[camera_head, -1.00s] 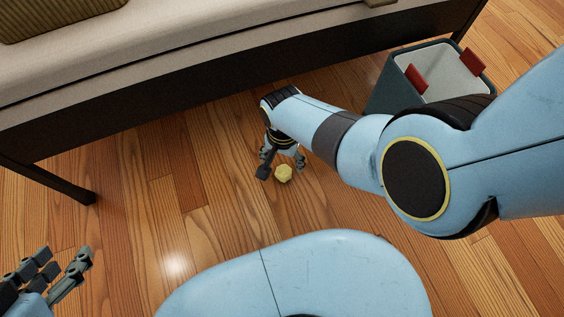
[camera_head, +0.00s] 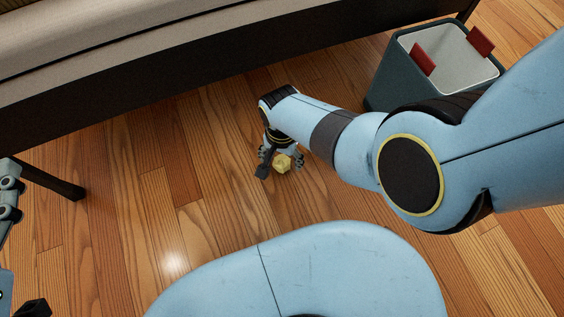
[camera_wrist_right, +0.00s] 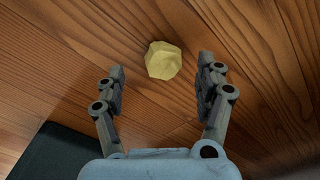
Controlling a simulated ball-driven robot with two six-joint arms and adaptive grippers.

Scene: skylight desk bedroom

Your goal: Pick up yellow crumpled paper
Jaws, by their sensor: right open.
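The yellow crumpled paper (camera_head: 282,163) lies on the wooden floor below my right gripper (camera_head: 281,166) in the head view. In the right wrist view the paper (camera_wrist_right: 163,60) sits just beyond the fingertips, roughly between their lines and nearer the right finger. My right gripper (camera_wrist_right: 160,78) is open and empty, with floor showing between its fingers. My left gripper (camera_head: 15,250) shows only in part at the left edge of the head view, and its fingers are spread apart.
A dark bin (camera_head: 389,75) with a pale inside and red pieces on its rim stands at the upper right. A bed or bench with a dark frame (camera_head: 200,68) runs across the top, with a leg (camera_head: 58,183) at left. The floor (camera_head: 130,220) around the paper is clear.

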